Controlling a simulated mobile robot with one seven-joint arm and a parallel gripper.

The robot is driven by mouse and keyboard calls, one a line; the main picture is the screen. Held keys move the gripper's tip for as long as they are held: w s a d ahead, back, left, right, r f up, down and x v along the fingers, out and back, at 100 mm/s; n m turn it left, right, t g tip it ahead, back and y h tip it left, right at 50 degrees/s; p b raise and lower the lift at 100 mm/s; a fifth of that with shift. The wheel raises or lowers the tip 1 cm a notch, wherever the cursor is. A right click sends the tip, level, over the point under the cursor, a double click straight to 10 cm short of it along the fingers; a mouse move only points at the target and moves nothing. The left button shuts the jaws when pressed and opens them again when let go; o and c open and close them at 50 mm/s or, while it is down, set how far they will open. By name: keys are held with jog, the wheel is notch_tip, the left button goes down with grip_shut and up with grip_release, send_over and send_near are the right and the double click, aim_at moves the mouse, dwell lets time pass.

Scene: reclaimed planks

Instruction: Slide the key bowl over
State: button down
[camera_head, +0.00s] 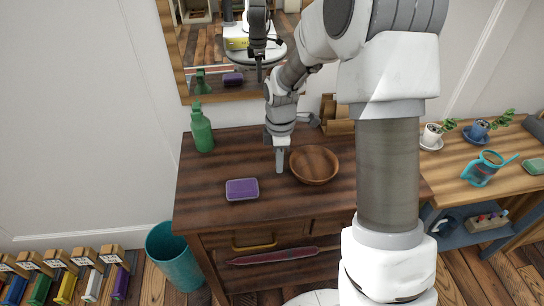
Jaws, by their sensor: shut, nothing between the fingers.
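The key bowl, a round brown wooden bowl (314,166), sits upright on the dark wooden dresser top (215,212). Its inside looks empty. My gripper (280,171) is shut and empty, pointing down just left of the bowl's rim. Its fingertips are low, close to the dresser top. I cannot tell whether the fingers touch the bowl.
A purple box (242,189) lies left of my gripper, near the front. A green bottle (201,128) stands at the back left. A framed mirror (230,95) is behind. A second table (459,163) is at the right. A teal bin (172,258) stands on the floor.

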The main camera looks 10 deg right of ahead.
jog(key=shift+s+d, duration=0.15)
jog(key=shift+d, duration=0.8)
jog(key=shift+d+r, duration=0.1)
jog(key=shift+d, duration=0.2)
jog(key=d+p, duration=0.1)
jog(key=d, duration=0.4)
jog(key=s+d+p, duration=0.1)
jog(key=d+p, duration=0.1)
jog(key=d, duration=0.3)
jog(key=d+p, duration=0.1)
jog(key=d, duration=0.4)
jog(key=shift+s+d+p, duration=0.35)
jog(key=shift+d, duration=0.05)
jog(key=shift+a, duration=0.1)
